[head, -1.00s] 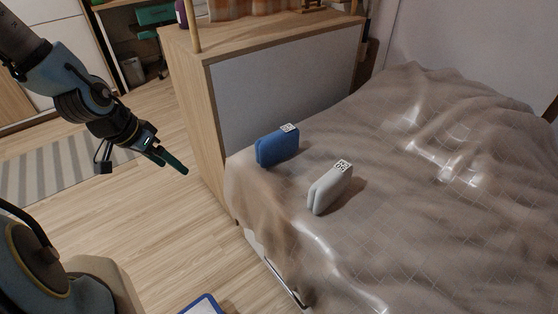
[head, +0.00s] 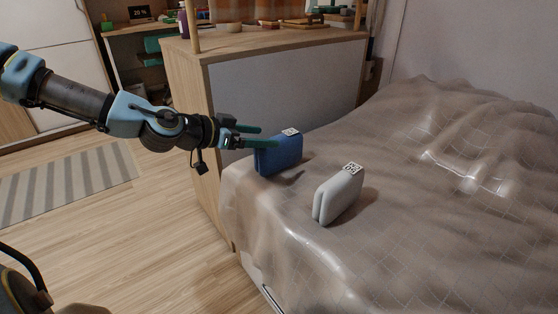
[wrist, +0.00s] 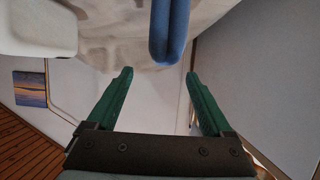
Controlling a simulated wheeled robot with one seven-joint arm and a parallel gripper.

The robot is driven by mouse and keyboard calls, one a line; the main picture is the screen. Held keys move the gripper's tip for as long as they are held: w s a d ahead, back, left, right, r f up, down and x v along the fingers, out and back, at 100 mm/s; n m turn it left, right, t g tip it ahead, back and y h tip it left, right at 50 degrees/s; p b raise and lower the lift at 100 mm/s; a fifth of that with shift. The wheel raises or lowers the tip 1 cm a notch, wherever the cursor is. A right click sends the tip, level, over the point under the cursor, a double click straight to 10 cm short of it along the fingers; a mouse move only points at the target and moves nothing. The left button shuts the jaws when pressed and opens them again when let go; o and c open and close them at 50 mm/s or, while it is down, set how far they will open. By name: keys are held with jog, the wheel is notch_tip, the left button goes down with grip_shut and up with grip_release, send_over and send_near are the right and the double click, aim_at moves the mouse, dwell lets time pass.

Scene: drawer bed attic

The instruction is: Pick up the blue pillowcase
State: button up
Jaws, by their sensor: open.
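The blue pillowcase (head: 280,155) is a folded blue bundle with a white patterned tag on top. It stands on the bed near its left edge, close to the wooden cabinet. In the wrist view the blue pillowcase (wrist: 170,30) shows at the top, ahead of the fingertips and between their lines, nearer the right finger. My gripper (head: 268,136) has green fingers reaching right to the pillowcase's left side in the head view. In the wrist view my gripper (wrist: 158,72) is open, with nothing between its fingers. I cannot tell whether a finger touches the pillowcase.
A white folded pillowcase (head: 338,195) stands to the right of the blue one; it shows in the wrist view at upper left (wrist: 38,28). The bed (head: 440,240) has a rumpled brown cover. The wooden cabinet (head: 285,105) rises behind.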

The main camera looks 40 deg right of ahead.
aim_at(277, 137)
jog(key=shift+b+x, duration=0.35)
jog(key=shift+x, duration=2.9)
jog(key=shift+w, duration=0.15)
grip_shut()
